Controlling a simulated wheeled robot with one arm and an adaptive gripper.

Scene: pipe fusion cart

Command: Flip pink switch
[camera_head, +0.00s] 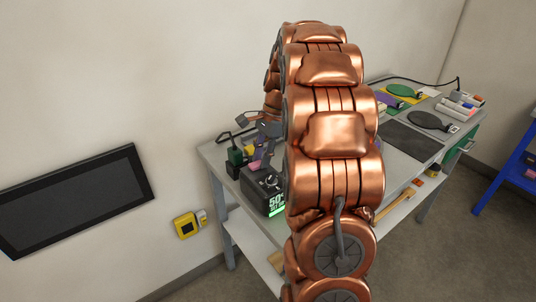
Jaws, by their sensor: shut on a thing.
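A small pink piece (255,164), which looks like the pink switch, shows at the top back of a dark box with a lit green display (275,205) on the cart. My gripper (258,156) reaches down over it from behind my copper-coloured arm. Its fingers are shut at the pink piece, which is small and partly covered by them. Which way the switch is tilted cannot be told. My arm hides the right side of the box and the middle of the cart.
The grey cart (219,160) stands near the wall. Green and black paddles (428,120), mats and several small cylinders lie at the cart's right end. A blue frame (510,160) stands at far right.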

